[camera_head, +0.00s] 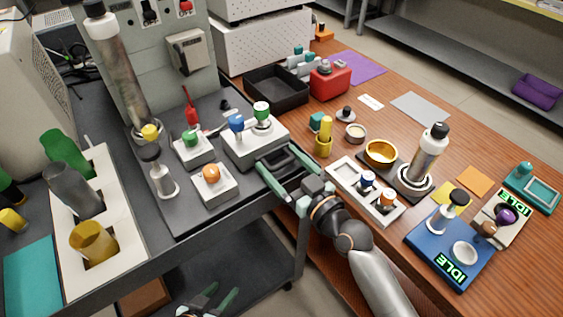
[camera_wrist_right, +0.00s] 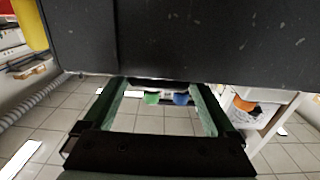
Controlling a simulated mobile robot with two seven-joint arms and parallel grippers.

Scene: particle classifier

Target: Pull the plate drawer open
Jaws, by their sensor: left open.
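A white box (camera_head: 256,144) with a blue and a green knob on top stands on the dark bench. I cannot clearly pick out the plate drawer; a dark piece (camera_head: 284,161) at the box's lower right front may be part of it. My right gripper (camera_head: 276,157) is at this front corner, its green fingers apart on either side of the dark piece. In the right wrist view the fingers (camera_wrist_right: 157,84) are wide apart, with a dark slab edge across their tips. Contact cannot be told. My left gripper (camera_head: 212,296) is open and low at the bottom edge, away from the box.
Smaller white boxes with a green knob (camera_head: 193,150) and an orange knob (camera_head: 212,184) stand left of the white box. A black tray (camera_head: 275,94) lies behind. A white holder (camera_head: 345,176) and a blue device (camera_head: 430,253) are on the wooden table right of my arm.

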